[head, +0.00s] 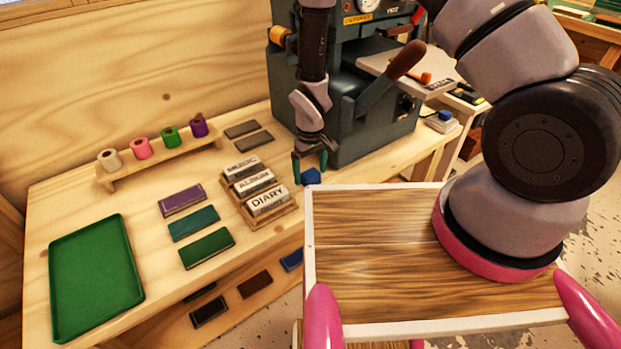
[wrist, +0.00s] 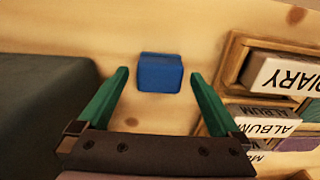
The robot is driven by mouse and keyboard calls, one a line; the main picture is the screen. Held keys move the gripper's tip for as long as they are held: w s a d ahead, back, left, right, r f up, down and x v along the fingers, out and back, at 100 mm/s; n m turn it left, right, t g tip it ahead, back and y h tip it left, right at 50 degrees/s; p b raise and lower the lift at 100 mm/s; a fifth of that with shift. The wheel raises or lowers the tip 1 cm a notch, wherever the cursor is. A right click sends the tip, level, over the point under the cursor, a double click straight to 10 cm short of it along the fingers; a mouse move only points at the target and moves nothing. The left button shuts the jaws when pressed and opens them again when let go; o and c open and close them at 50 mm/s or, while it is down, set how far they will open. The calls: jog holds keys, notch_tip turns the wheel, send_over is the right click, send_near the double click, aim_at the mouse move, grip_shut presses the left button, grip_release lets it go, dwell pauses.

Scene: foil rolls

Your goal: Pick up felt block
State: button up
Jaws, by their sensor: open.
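A small blue block (wrist: 160,73), which I take to be the felt block, lies on the light wooden bench. In the wrist view it sits just beyond and between the fingertips, apart from both. In the head view the block (head: 311,177) shows just below my gripper, near the bench's front edge. My gripper (head: 310,176) has green fingers and is open and empty. In the wrist view its two fingers (wrist: 158,80) spread to either side of the block.
A wooden rack (head: 282,214) of labelled blocks stands left of the block in the head view. A dark green machine (head: 355,120) stands behind the gripper. A green tray (head: 60,275), coloured slabs and a stand of rolls (head: 155,158) are farther left.

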aim_at(311, 173)
jog(key=shift+f, duration=0.7)
jog(key=c, duration=1.4)
jog(key=shift+r, duration=5.05)
